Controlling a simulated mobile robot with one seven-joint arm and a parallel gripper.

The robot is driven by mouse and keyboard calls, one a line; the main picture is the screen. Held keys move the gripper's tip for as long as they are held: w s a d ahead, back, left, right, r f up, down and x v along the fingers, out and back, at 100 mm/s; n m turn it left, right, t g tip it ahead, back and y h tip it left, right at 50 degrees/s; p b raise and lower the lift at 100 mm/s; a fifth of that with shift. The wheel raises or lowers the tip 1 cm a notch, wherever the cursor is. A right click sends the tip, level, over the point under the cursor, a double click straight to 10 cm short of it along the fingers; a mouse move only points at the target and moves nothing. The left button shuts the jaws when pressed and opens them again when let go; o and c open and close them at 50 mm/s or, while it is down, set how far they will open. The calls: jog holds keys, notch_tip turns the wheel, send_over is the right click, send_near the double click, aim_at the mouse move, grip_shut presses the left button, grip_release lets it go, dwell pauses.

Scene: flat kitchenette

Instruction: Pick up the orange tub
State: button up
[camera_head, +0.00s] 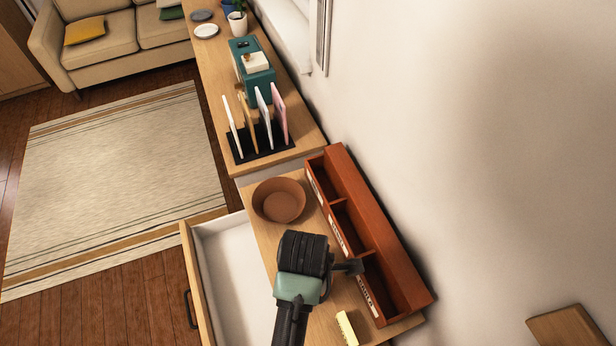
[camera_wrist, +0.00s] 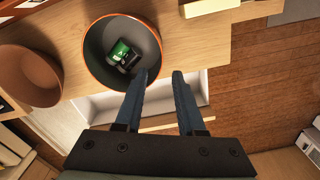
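The orange tub (camera_wrist: 91,70) is a round bowl with an orange rim and a dark grey inside. In the wrist view it sits at upper centre on the wooden surface, with a green and black item (camera_wrist: 122,52) inside. My gripper (camera_wrist: 163,74) is open. Its left finger overlaps the tub's right inner side and its right finger is outside the rim, so the fingers straddle that edge. I cannot tell whether they touch it. In the head view my gripper (camera_head: 304,256) is over the counter and the tub is hidden behind it.
A brown bowl (camera_head: 280,201) stands beyond my gripper; it is left of the tub in the wrist view (camera_wrist: 28,76). A red-brown divided box (camera_head: 372,215) lines the wall. An open white drawer (camera_head: 226,270) is at left. A pale yellow block (camera_head: 346,328) lies nearby.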

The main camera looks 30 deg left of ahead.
jog(key=shift+w+d+f+p, duration=0.15)
jog(key=shift+f+p, duration=0.15)
jog(key=shift+f, duration=1.8)
jog(key=shift+w+d+f+p, duration=0.1)
jog(key=shift+f+p, duration=0.15)
jog(key=shift+f, duration=1.85)
grip_shut()
